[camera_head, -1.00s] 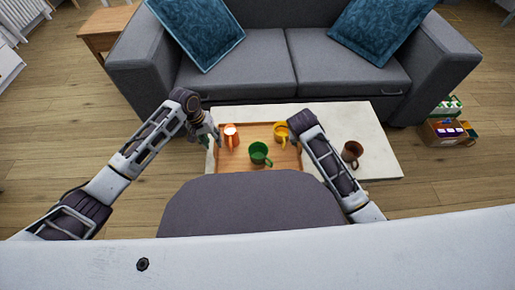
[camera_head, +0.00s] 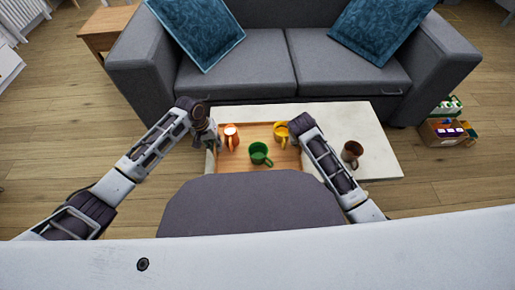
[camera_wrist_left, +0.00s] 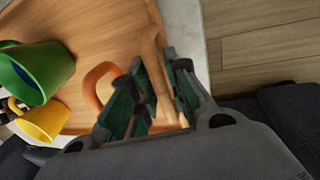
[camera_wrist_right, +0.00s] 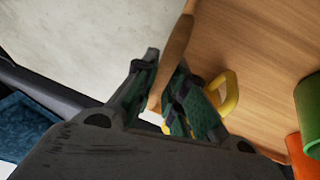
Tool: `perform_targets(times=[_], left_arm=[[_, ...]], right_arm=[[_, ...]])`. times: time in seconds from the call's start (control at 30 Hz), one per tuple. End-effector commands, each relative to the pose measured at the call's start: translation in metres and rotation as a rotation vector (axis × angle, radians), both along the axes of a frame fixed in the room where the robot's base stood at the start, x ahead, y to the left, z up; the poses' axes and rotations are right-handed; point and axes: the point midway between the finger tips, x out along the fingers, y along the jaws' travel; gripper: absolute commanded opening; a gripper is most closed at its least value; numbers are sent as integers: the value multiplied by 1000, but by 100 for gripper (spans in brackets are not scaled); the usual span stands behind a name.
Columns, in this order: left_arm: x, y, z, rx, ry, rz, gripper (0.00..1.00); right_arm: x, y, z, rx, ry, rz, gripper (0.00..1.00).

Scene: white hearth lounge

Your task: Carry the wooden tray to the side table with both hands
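The wooden tray (camera_head: 233,168) lies on the white low table and holds an orange mug (camera_head: 231,137), a green mug (camera_head: 260,154) and a yellow mug (camera_head: 281,133). My left gripper (camera_head: 210,137) is at the tray's left edge; in the left wrist view its open fingers (camera_wrist_left: 155,80) straddle the tray's rim (camera_wrist_left: 152,35). In the right wrist view, my right gripper's fingers (camera_wrist_right: 168,85) stand on either side of the opposite rim (camera_wrist_right: 176,45), apparently open around it. My right forearm hides this gripper in the head view. A wooden side table (camera_head: 103,35) stands at the upper left.
The white table (camera_head: 375,150) also bears a brown mug (camera_head: 351,153), right of my right arm. A grey sofa (camera_head: 290,65) with blue cushions stands close behind. A box of items (camera_head: 446,131) is on the floor at right. Open wood floor (camera_head: 60,130) lies at left.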

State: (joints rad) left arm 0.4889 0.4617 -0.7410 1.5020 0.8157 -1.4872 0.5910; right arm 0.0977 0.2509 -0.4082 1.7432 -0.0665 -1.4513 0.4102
Motion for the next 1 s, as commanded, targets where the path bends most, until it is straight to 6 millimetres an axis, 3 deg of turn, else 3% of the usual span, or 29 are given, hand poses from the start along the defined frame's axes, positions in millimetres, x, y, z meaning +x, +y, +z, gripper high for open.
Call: perform_targets(times=[0.1, 1.0], left_arm=[[0, 0, 0, 0, 0, 0, 0], [2, 0, 13, -1, -4, 0, 0]], right_arm=[[0, 0, 0, -2, 0, 1, 0], [0, 0, 12, -4, -1, 4, 0]])
